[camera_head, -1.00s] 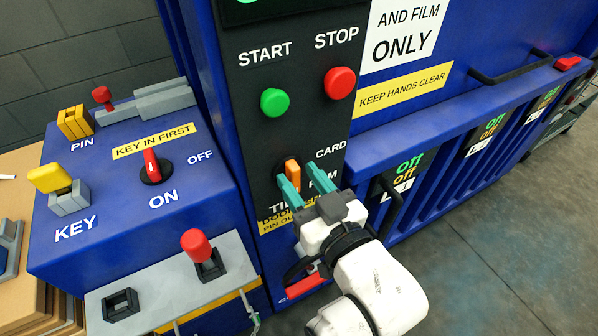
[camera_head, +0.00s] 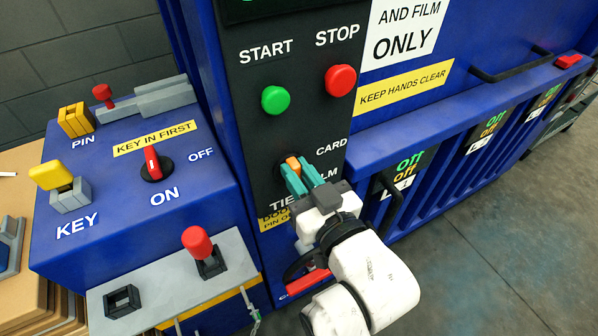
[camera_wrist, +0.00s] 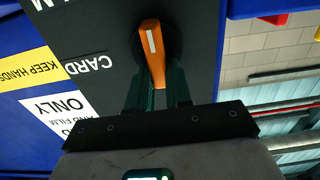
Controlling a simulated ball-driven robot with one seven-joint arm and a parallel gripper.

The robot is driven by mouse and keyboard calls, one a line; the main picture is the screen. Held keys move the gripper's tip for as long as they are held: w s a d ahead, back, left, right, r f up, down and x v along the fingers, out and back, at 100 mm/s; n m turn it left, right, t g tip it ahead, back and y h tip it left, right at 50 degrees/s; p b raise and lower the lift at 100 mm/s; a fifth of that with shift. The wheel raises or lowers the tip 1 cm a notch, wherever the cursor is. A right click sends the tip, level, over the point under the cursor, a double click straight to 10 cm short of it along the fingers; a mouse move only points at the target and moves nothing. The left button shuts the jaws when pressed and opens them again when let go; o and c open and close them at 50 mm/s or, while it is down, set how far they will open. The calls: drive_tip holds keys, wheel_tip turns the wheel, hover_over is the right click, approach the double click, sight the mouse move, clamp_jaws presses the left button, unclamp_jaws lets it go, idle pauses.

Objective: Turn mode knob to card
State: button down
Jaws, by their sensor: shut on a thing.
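The mode knob (camera_head: 293,164) is an orange pointer knob on the dark panel below the green and red buttons. Labels CARD (camera_head: 331,144), FILM and TIE stand around it; FILM is partly hidden by my gripper. My gripper (camera_head: 299,176) is at the knob, its teal fingers closed on the knob's two sides. In the wrist view the orange knob (camera_wrist: 153,52) with its white line sits between the dark green fingers, and the CARD label (camera_wrist: 91,64) shows upside down at left. The white line's exact bearing toward a label is hard to tell.
A green START button (camera_head: 275,100) and a red STOP button (camera_head: 340,81) stand above the knob. At left is a blue box with a red switch (camera_head: 153,163) and a red-topped lever (camera_head: 198,243).

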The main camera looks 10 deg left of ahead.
sight(279, 175)
drive_tip(key=shift+n, duration=0.4)
drive_tip(key=n, duration=0.4)
drive_tip(key=a+f+n, duration=0.1)
drive_tip(key=n, duration=0.4)
drive_tip(key=s+n, duration=0.1)
drive_tip(key=n, duration=0.3)
drive_tip(key=shift+a+f+n, duration=0.25)
drive_tip(key=shift+a+n, duration=0.05)
drive_tip(key=shift+n, duration=0.1)
drive_tip(key=shift+s+f+n+p, duration=0.15)
drive_tip(key=shift+n+p, duration=0.1)
drive_tip(key=shift+n, duration=0.6)
drive_tip(key=shift+w+f+n+p, duration=0.1)
drive_tip(key=shift+f+n+p, duration=0.1)
drive_tip(key=shift+n, duration=0.65)
drive_tip(key=c, duration=1)
unclamp_jaws()
drive_tip(key=shift+c, duration=0.2)
drive_tip(key=shift+s, duration=0.1)
